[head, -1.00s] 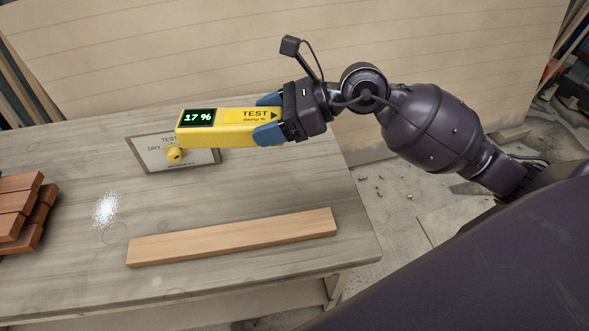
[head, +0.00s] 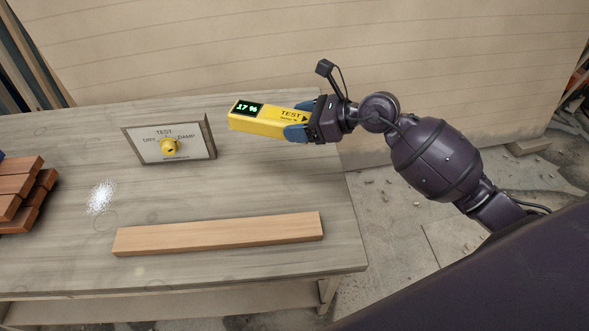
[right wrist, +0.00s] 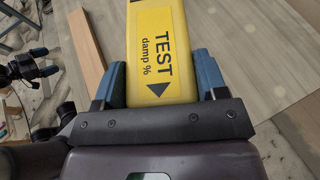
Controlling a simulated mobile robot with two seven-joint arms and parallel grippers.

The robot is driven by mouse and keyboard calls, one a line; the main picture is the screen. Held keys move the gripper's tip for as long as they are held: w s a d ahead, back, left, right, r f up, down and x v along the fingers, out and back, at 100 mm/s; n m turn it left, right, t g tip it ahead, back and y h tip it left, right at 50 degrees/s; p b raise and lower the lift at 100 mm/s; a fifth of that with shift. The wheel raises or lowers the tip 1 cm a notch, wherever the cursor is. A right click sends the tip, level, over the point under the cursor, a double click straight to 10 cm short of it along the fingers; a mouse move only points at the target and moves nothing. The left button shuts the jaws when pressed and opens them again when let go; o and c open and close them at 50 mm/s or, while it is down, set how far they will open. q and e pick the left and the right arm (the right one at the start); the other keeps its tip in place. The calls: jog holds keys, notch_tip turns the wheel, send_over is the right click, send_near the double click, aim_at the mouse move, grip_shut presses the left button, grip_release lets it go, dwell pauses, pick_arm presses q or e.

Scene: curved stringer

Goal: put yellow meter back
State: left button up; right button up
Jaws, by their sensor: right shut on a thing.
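The yellow meter (head: 262,120) has a dark screen reading 17 % and the word TEST on its body. My right gripper (head: 297,130) is shut on its right end and holds it above the back right of the workbench, right of the test board. In the right wrist view the meter (right wrist: 158,45) sits between the two blue fingers (right wrist: 160,85), with "damp %" and an arrow showing. The test board (head: 195,147) stands on the bench with a yellow knob (head: 170,146) between DRY and DAMP. My left gripper is not in the head view.
A wooden strip (head: 220,234) lies along the front of the workbench (head: 60,265). Stacked reddish wood pieces (head: 22,195) are at the left edge, beside a patch of white specks (head: 101,197). The bench top between the board and the strip is clear.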

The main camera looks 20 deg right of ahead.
jog(key=b, duration=0.2)
send_over(299, 179)
notch_tip(299, 179, down, 11)
notch_tip(299, 179, down, 4)
jog(key=shift+r+b, duration=0.2)
jog(key=shift+b, duration=0.35)
jog(key=shift+f, duration=0.5)
jog(key=o, duration=0.8)
jog(key=shift+f, duration=0.15)
jog(key=shift+c, duration=0.2)
jog(key=o, duration=0.5)
jog(key=shift+c, duration=0.2)
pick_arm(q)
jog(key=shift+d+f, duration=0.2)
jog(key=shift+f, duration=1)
